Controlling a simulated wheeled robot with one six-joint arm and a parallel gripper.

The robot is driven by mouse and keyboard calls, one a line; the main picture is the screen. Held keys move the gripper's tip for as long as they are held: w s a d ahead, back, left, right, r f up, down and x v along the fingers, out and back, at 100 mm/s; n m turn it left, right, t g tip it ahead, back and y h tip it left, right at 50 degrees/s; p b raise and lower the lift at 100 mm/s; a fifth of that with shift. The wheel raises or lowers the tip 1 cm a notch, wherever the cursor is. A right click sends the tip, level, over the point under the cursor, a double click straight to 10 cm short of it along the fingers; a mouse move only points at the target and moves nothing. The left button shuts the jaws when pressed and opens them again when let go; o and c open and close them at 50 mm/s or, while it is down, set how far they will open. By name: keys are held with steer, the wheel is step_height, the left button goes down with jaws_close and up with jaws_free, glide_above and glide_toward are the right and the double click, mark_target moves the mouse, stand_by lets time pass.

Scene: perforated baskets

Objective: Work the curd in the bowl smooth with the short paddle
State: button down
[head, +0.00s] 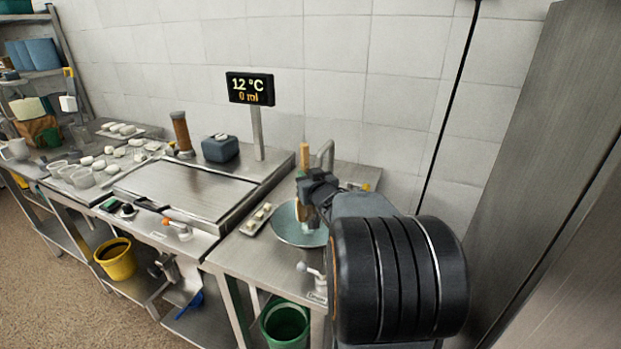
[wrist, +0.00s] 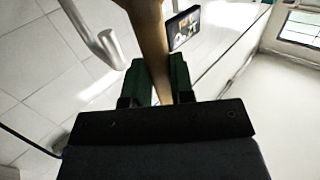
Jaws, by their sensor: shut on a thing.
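The paddle's light wooden handle (head: 304,158) stands roughly upright, rising above my gripper (head: 307,190) in the head view. In the wrist view, the two green fingers of my gripper (wrist: 160,78) close on the wooden shaft of the paddle (wrist: 151,35) from both sides. The round pale bowl (head: 286,227) is set in the right-hand steel counter, below my gripper.
A bent metal tap (head: 328,152) stands close behind my gripper. A small tray with pale pieces (head: 259,218) lies left of the bowl. A display (head: 250,89) reads 12 °C and 0 ml. A green bucket (head: 285,326) sits below the counter. A tall steel cabinet stands at right.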

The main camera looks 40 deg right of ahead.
mark_target(305, 147)
steer(key=shift+d, duration=0.15)
steer(key=shift+s+d+f, duration=0.1)
steer(key=shift+s+d, duration=0.05)
steer(key=shift+d, duration=0.45)
steer(key=shift+a, duration=0.1)
steer(key=shift+a+f+b, duration=0.2)
steer(key=shift+a+b, duration=0.15)
steer(key=shift+a, duration=0.4)
steer(key=r+p, duration=0.8)
steer(key=r, duration=0.1)
steer(key=shift+w+r, duration=0.1)
steer(key=shift+w, duration=0.1)
